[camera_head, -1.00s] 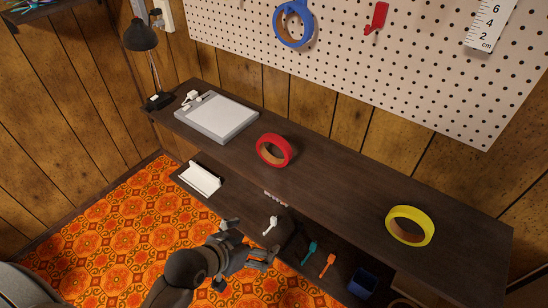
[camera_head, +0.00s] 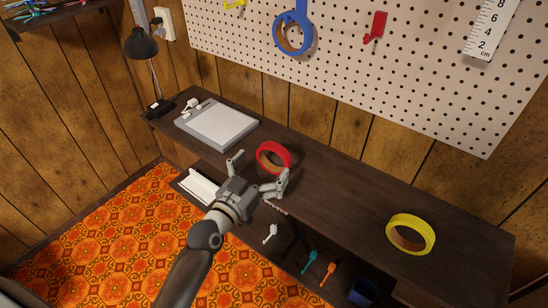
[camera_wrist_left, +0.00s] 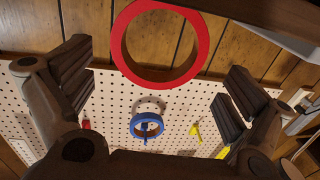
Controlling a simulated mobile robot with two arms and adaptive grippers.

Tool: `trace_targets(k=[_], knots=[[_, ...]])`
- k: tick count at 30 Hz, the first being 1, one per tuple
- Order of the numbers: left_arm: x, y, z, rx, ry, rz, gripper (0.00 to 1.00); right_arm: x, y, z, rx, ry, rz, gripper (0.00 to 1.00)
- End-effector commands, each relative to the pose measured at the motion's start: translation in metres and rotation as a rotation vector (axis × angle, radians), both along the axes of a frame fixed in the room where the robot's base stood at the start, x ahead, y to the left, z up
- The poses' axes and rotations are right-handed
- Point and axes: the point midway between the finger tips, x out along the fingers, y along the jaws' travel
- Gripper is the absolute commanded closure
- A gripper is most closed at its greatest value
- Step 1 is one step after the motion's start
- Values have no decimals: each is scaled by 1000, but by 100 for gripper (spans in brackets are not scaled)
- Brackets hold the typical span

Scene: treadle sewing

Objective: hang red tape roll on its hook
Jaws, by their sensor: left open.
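The red tape roll (camera_head: 285,153) lies on the dark table against the wall. In the left wrist view the roll (camera_wrist_left: 184,78) shows large at the top, beyond and between the finger pads. My left gripper (camera_head: 259,168) is open and empty, just on the near side of the roll with its fingers spread. It also shows in the wrist view (camera_wrist_left: 155,85). A red hook (camera_head: 376,26) is on the pegboard, up and to the right, with nothing on it. The red hook (camera_wrist_left: 86,124) is small in the wrist view. My right gripper is not in view.
A blue tape roll (camera_head: 279,42) hangs on the pegboard (camera_head: 340,60). A yellow tape roll (camera_head: 431,239) lies on the table's right part. A grey tray-like box (camera_head: 217,124) and a black lamp (camera_head: 141,45) stand at left. The table between the rolls is clear.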

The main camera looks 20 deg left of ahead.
Motion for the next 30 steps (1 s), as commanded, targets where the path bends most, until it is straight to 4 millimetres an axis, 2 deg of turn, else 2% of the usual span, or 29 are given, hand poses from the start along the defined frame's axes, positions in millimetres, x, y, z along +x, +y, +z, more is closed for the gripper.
trace_targets(k=[5, 15, 24, 30], knots=[[11, -3, 0, -1, -1, 0, 0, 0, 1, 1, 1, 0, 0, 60], [52, -14, -4, -1, 0, 0, 0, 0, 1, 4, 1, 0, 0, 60], [56, -15, -5, 0, 2, 0, 0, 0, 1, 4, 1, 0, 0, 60], [56, -15, -5, 0, 2, 0, 26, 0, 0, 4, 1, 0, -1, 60]])
